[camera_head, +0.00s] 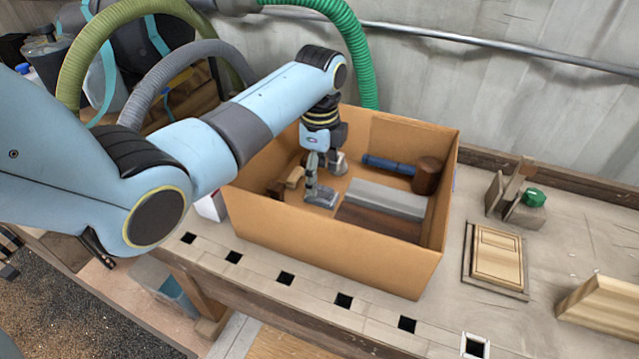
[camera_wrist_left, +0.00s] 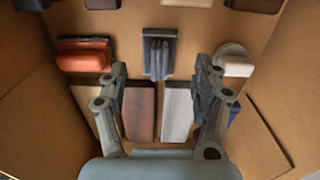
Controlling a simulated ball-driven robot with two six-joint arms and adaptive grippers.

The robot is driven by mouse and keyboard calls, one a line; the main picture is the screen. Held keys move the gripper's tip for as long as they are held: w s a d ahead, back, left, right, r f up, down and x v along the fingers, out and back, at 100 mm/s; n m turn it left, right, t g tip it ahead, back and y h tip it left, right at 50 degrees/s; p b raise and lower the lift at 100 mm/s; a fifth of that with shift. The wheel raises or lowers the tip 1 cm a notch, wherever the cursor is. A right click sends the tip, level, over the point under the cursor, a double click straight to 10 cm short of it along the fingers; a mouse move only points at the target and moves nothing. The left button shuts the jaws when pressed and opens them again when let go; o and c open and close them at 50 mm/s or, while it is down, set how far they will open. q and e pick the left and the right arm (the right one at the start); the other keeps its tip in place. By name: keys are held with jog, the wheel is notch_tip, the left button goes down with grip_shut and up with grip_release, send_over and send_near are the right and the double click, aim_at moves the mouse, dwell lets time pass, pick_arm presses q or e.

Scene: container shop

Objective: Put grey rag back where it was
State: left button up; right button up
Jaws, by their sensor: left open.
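The grey rag (camera_head: 322,197) lies on the floor of the cardboard box, below my left gripper in the head view. In the left wrist view the grey rag (camera_wrist_left: 160,52) looks folded and ridged. It lies beyond the gap between the fingertips, apart from the blocks beside it. My left gripper (camera_head: 323,168) reaches down into the box and is open and empty. In the left wrist view its two fingers (camera_wrist_left: 162,72) are spread wide, with the rag between their lines. My right gripper is in neither view.
The cardboard box (camera_head: 330,245) has high walls around the gripper. Inside are a long grey block (camera_head: 387,199), a dark brown block (camera_wrist_left: 138,108), a blue-handled mallet (camera_head: 427,176), a red-brown item (camera_wrist_left: 83,55) and a pale round item (camera_wrist_left: 234,60). A wooden panel (camera_head: 496,258) lies outside, right.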

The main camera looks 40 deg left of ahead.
aim_at(319, 186)
pick_arm(q)
notch_tip(319, 186, up, 8)
jog(key=shift+f, duration=0.25)
dwell(0.4)
